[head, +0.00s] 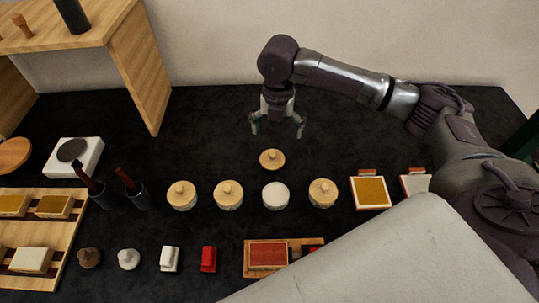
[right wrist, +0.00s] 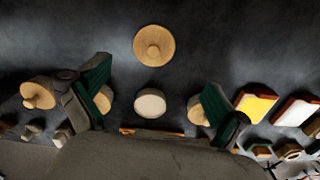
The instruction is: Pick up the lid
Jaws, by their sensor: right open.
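A round wooden lid with a small knob (head: 271,159) lies on the dark table, just behind the row of jars; it also shows in the right wrist view (right wrist: 154,45). In front of it stands a jar with an uncovered white top (head: 275,196). My right gripper (head: 277,128) is open and empty, pointing down above the table near the lid. In the right wrist view its two dark green fingers are spread wide, with the lid beyond them. My left gripper does not show.
Lidded jars (head: 228,194) flank the white one. Dark cups with handles (head: 131,191) stand to the left, by a wooden rack (head: 60,235). A yellow pad (head: 370,192) lies right. A wooden shelf (head: 145,75) rises back left. The table behind the lid is clear.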

